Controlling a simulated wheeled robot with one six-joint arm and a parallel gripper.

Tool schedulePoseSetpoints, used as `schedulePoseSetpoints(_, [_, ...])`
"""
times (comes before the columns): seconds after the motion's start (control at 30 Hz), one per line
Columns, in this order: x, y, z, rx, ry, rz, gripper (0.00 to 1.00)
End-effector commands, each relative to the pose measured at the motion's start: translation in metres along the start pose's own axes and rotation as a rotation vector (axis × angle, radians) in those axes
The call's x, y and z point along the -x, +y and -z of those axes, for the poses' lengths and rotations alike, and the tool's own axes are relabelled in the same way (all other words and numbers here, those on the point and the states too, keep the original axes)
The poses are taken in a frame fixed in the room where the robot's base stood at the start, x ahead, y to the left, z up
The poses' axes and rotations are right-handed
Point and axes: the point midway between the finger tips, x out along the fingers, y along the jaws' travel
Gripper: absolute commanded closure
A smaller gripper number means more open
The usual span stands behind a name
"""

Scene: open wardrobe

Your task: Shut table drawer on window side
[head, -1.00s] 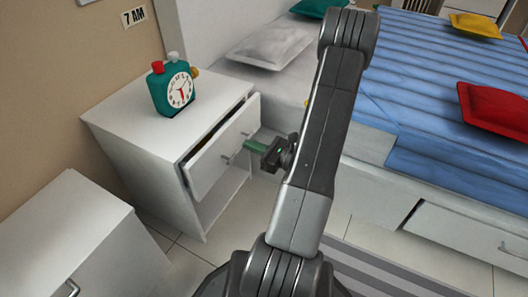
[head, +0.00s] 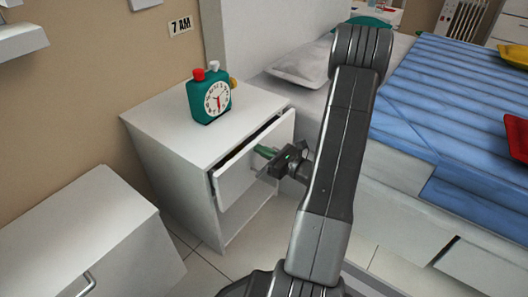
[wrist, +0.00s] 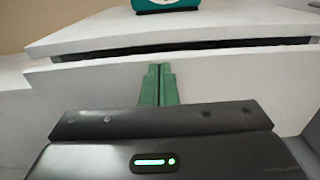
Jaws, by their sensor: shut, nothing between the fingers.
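The white bedside table (head: 160,128) stands against the wall, left of the bed. Its top drawer (head: 236,186) is partly pulled out, and a dark gap shows above its front. In the wrist view the drawer front (wrist: 230,82) fills the middle, with the gap under the tabletop. My gripper (head: 264,152) is shut and empty, its green fingertips at the drawer front; the fingers (wrist: 158,82) also show close together in the wrist view. I cannot tell whether they touch the front. The drawer handle is mostly hidden in the head view.
A teal alarm clock (head: 210,98) stands on the tabletop. A white cabinet (head: 90,235) is at the lower left. The bed (head: 440,110) with a blue striped cover lies to the right. A strip of tiled floor (head: 195,265) shows between the furniture.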

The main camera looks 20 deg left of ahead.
Motion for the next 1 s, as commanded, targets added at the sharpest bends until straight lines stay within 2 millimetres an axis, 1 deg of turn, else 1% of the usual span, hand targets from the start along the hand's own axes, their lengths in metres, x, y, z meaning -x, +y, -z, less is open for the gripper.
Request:
schedulePoseSetpoints(0.2, [-0.032,0.000,0.000,0.002,0.000,-0.004,1.00])
schedulePoseSetpoints(0.3, [-0.042,0.000,0.000,0.001,0.000,-0.002,1.00])
schedulePoseSetpoints(0.4, [-0.046,0.000,0.000,0.001,-0.001,0.000,1.00])
schedulePoseSetpoints(0.77, [-0.046,-0.001,-0.002,0.003,-0.005,0.001,1.00])
schedulePoseSetpoints(0.87, [-0.041,-0.003,-0.002,0.003,-0.005,0.001,1.00])
schedulePoseSetpoints(1.0, [-0.024,-0.007,-0.001,0.001,-0.003,0.001,1.00])
